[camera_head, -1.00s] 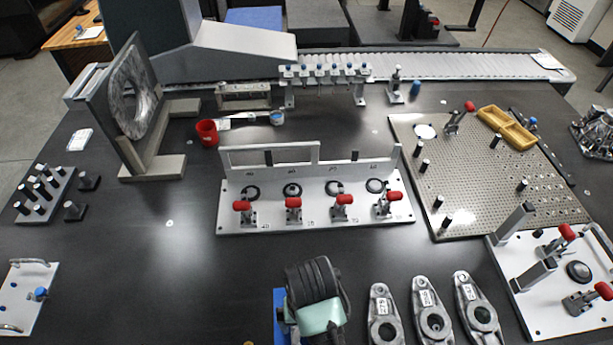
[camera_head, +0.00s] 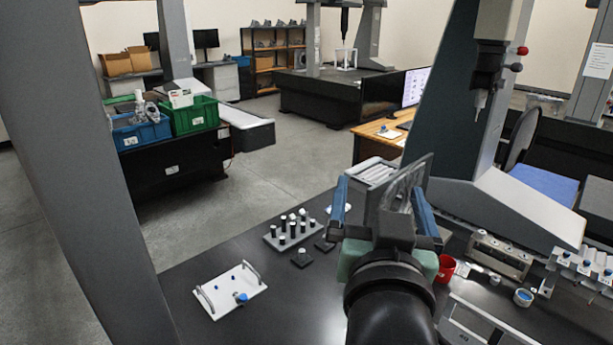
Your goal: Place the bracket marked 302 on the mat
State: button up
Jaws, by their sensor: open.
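My gripper (camera_head: 380,192) is in the middle of the head view, its two blue fingers open and spread wide. It holds nothing that I can see. An upright grey plate with a ring (camera_head: 404,192) shows behind and between the fingers. No bracket is recognisable on the visible part of the table, and the mark 302 cannot be read anywhere. I cannot make out a mat in this view. The brackets' earlier place on the table is out of the picture.
A white plate with handles (camera_head: 232,291) and a block of pins (camera_head: 288,234) lie on the black table (camera_head: 190,270). A red cup (camera_head: 446,268) and fixtures stand at right. A blue bin (camera_head: 142,137) and green bin (camera_head: 195,117) stand on a far table.

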jog(key=s+a+r+n+t+y, duration=0.1)
jog(key=s+a+r+t, duration=0.2)
jog(key=r, duration=0.4)
jog(key=s+a+r+n+t+y, duration=0.1)
jog(key=s+a+r+t, duration=0.2)
jog(key=r, duration=0.5)
jog(key=s+a+r+n+t+y, duration=0.1)
jog(key=s+a+r+t, duration=0.2)
jog(key=r, duration=0.5)
jog(key=s+a, duration=0.1)
jog(key=s, duration=0.1)
jog(key=shift+s+a+y, duration=0.15)
jog(key=shift+s+y, duration=0.25)
jog(key=shift+f, duration=0.1)
